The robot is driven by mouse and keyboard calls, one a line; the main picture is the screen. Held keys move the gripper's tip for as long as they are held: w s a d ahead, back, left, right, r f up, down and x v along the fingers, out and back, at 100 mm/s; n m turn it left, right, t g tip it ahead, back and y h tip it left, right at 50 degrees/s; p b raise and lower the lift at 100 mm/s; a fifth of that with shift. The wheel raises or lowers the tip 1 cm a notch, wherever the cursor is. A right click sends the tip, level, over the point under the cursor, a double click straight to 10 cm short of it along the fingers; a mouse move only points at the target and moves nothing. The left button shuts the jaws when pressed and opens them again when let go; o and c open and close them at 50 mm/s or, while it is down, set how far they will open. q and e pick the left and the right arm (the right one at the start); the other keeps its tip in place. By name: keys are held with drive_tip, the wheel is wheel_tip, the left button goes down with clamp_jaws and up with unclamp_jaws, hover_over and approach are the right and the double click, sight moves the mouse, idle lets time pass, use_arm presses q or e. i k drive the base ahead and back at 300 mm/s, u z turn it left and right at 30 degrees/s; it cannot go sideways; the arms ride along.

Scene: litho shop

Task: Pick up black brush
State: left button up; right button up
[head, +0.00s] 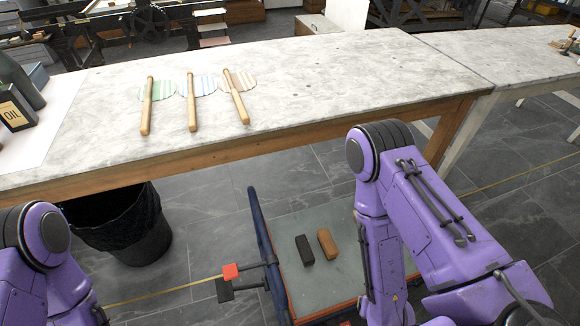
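A small black block (304,250), which looks like the black brush, lies on the grey top of a low cart (289,224) on the floor. It is left of a similar brown block (327,242), with a narrow gap between them. No bristles can be made out. My purple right arm stands to the right of both blocks and covers the cart's right part. My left arm shows only at the lower left edge. Neither gripper's fingers show in the head view.
Floor between bin and cart is partly clear.

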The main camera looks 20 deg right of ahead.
sight(308, 259)
drive_tip(key=z, duration=0.8)
